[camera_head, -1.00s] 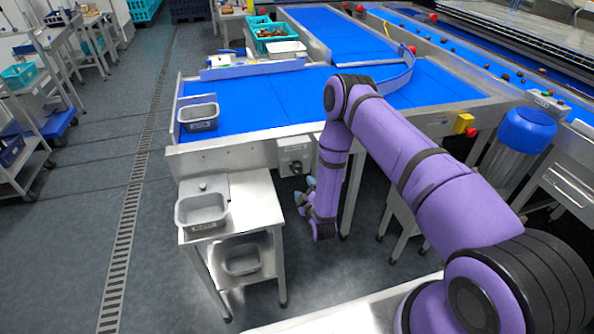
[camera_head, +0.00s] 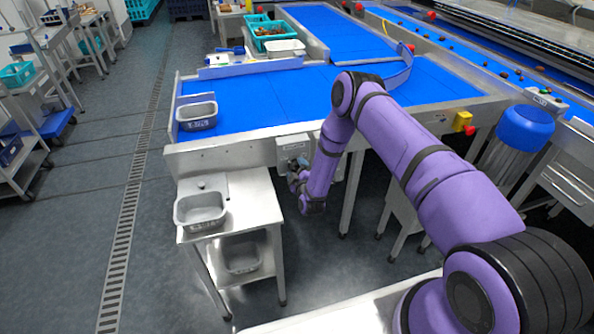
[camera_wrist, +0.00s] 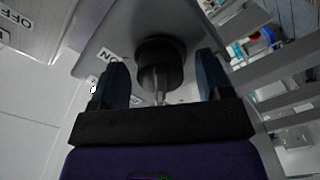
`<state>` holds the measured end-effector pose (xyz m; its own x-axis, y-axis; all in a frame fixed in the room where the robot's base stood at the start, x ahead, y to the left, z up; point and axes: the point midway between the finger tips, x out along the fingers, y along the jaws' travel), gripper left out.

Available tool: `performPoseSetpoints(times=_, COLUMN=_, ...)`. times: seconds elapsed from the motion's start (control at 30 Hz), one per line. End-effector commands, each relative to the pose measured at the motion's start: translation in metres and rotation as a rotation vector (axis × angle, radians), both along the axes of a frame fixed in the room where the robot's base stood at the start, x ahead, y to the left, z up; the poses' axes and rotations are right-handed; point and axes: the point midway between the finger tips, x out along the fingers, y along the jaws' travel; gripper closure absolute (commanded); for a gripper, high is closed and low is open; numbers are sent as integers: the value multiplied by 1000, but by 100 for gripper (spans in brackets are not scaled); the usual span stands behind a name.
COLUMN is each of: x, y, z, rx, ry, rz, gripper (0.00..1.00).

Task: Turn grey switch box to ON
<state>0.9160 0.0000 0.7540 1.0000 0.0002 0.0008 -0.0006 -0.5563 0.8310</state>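The grey switch box (camera_head: 294,142) is mounted on the side of the conveyor frame, partly hidden by my gripper (camera_head: 296,173). In the wrist view its grey plate (camera_wrist: 100,38) carries a black round knob (camera_wrist: 160,62) with a pale pointer mark at its lower side. An ON label (camera_wrist: 108,56) is printed to the left of the knob. An OFF label (camera_wrist: 16,20) shows at the far left, seemingly on another surface. My gripper (camera_wrist: 163,70) is open, one finger on each side of the knob, with gaps visible on both sides.
A small steel table (camera_head: 255,205) with a grey tub (camera_head: 200,212) stands left of my gripper. The blue conveyor belt (camera_head: 260,100) lies above and behind the box. A conveyor leg (camera_head: 352,190) stands close to the right of my forearm.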

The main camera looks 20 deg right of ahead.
Motion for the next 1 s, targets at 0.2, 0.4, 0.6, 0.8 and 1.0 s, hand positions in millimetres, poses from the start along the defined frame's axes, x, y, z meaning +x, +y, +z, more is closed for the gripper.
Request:
performPoseSetpoints(times=0.2, x=0, y=0, z=0, rx=0, ry=0, rz=0, gripper=77)
performPoseSetpoints(times=0.4, x=0, y=0, z=0, rx=6, ry=0, rz=0, gripper=78)
performPoseSetpoints(times=0.6, x=0, y=0, z=0, rx=57, ry=1, rz=-1, gripper=78)
performPoseSetpoints(times=0.8, x=0, y=0, z=-1, rx=183, ry=1, rz=-1, gripper=78)
performPoseSetpoints(times=1.0, x=0, y=0, z=-1, rx=364, ry=1, rz=-1, gripper=78)
